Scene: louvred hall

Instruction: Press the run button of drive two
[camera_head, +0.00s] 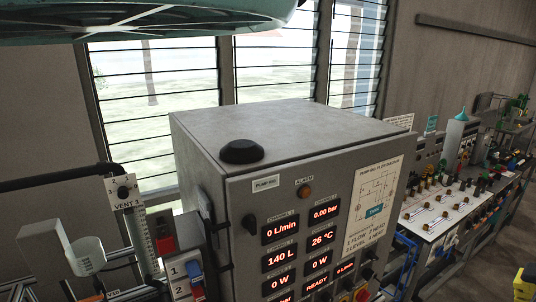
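No drive or run button marked as drive two can be made out. A grey control cabinet (215,150) labelled "PUMP RIG" stands in the middle. Its front has red displays (282,228) reading 0 L/min, 140 L, 0.00 bar, 26 °C and READY. Small knobs and buttons (361,294) sit at the bottom picture edge, partly cut off. To the left, a small panel (178,270) carries the numbers 1 and 2, with a red part and a blue part beside them. My gripper is not visible.
A bench (440,215) with many coloured terminals runs along the right wall. Louvred windows (150,100) are behind. A teal shape (150,22) hangs across the top left. A "VENT 3" tube (139,225) stands left.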

